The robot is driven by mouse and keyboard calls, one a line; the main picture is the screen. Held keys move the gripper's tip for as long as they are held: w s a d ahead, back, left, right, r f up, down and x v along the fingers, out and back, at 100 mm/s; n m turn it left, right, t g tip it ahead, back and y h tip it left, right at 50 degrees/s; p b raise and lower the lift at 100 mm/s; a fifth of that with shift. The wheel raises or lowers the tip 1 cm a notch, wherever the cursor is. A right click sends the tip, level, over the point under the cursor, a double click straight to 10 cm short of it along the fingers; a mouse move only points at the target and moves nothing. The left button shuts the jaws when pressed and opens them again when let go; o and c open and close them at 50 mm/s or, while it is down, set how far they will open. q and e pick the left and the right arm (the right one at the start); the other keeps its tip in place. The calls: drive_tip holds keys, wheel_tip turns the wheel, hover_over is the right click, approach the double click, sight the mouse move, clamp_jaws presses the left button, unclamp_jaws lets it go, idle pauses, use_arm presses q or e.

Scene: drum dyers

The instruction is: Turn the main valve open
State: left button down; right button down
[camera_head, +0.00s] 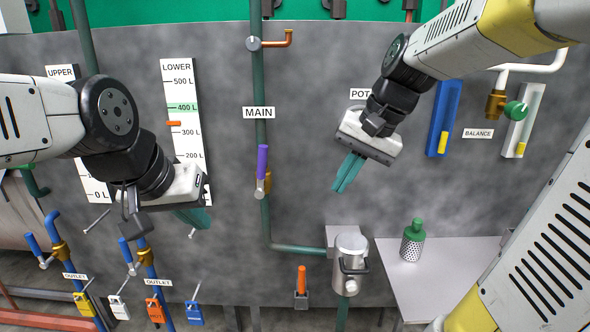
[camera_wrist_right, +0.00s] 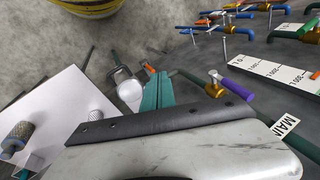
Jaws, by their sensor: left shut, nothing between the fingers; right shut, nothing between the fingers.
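The main valve is on the vertical green pipe (camera_head: 261,110) below the MAIN label (camera_head: 258,113). Its purple handle (camera_head: 262,160) points up along the pipe, above a brass body. The handle also shows in the right wrist view (camera_wrist_right: 217,77), at upper right beyond the gripper housing. My right gripper (camera_head: 347,173) is to the right of the valve, apart from it, its teal fingers shut and empty, pointing down. Its fingertips show in the right wrist view (camera_wrist_right: 158,90). My left gripper (camera_head: 194,217) is shut and empty, left of and lower than the valve, in front of the LOWER gauge's foot.
An orange-handled valve (camera_head: 301,280) and a metal pot (camera_head: 350,265) are below. Outlet valves (camera_head: 130,255) with coloured tags are lower left. The panel between both grippers is clear around the purple handle.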

drive_tip(key=g, duration=0.1)
approach(262, 169)
drive_tip(key=d+r, duration=0.3)
drive_tip(key=d, duration=0.5)
drive_tip(key=w+a+f, duration=0.1)
drive_tip(key=a+f, duration=0.7)
drive_tip(key=shift+w+f+y, duration=0.3)
